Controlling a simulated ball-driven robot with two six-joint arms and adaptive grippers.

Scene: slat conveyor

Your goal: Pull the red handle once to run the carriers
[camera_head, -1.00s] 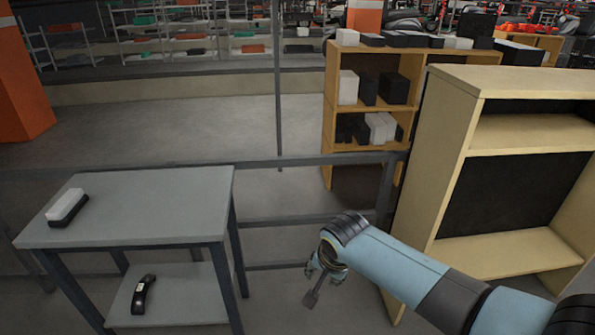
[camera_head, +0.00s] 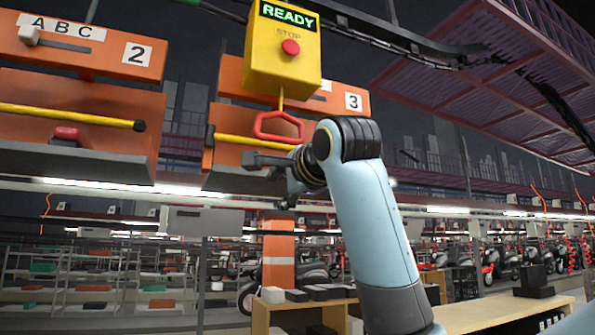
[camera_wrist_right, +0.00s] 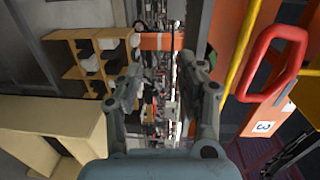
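The red handle (camera_head: 280,114) is a red loop hanging by a yellow stem under the yellow box (camera_head: 263,50). The box has a lit green READY sign and a red STOP button. My right gripper (camera_head: 264,181) is just below the handle, pointing left, and its upper finger overlaps the carrier behind. In the right wrist view the fingers of my right gripper (camera_wrist_right: 158,80) are apart with nothing between them. There the red handle (camera_wrist_right: 285,33) is to the right, outside the fingers. The left gripper is not in view.
Orange carriers numbered 2 (camera_head: 95,115) and 3 (camera_head: 345,100) hang behind the box, with yellow bars. Carrier 2 holds a red item (camera_head: 70,134). A black cable runs right from the box. A wooden shelf (camera_head: 300,310) stands below.

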